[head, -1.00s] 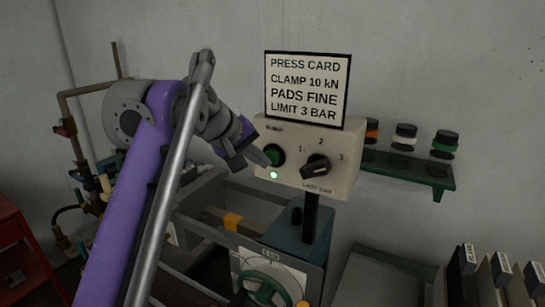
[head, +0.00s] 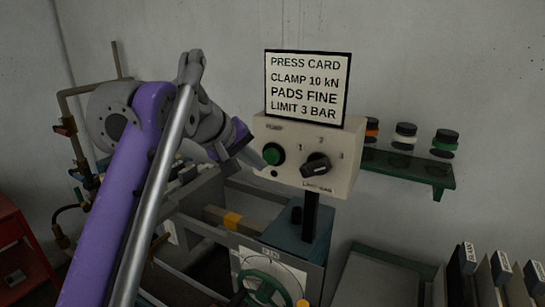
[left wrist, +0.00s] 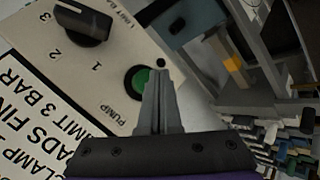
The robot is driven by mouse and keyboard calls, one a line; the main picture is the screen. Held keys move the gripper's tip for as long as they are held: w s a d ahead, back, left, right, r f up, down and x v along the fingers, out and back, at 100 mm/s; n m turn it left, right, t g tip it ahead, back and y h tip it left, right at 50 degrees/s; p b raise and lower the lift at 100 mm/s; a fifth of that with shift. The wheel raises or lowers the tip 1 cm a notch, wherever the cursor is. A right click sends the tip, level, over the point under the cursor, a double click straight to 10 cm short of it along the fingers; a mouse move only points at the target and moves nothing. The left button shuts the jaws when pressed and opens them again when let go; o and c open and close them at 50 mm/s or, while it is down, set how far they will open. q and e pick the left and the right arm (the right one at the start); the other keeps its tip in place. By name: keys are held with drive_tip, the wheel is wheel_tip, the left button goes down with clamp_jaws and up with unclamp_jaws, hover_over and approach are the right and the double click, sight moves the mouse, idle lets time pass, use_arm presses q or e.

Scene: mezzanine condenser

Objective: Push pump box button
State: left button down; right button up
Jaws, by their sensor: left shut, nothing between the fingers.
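The pump box (head: 305,155) is a cream box on a dark post. Its green pump button (head: 273,154) sits in a black ring at the box's left and also shows in the left wrist view (left wrist: 138,82). A small indicator (head: 274,173) below the button is dark. My left gripper (head: 260,164) is shut and empty, its tips just left of the button. In the left wrist view, the fingers (left wrist: 158,80) overlap the button's edge; I cannot tell whether they touch it. A black selector knob (head: 316,165) marked 1, 2, 3 is to the right. My right gripper is not in view.
A press card (head: 307,88) stands above the box. A green shelf (head: 410,172) with several capped jars is on the wall to the right. A green handwheel (head: 265,288) is below. Pipes (head: 75,140) and a red cabinet (head: 20,255) are at the left.

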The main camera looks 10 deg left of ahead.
use_arm(q)
drive_tip(key=shift+s+a, duration=0.35)
drive_tip(key=shift+s, duration=0.55)
drive_tip(key=shift+s+a, duration=0.4)
drive_tip(key=shift+s, duration=0.55)
drive_tip(key=shift+s+a, duration=0.35)
drive_tip(key=shift+s, duration=0.55)
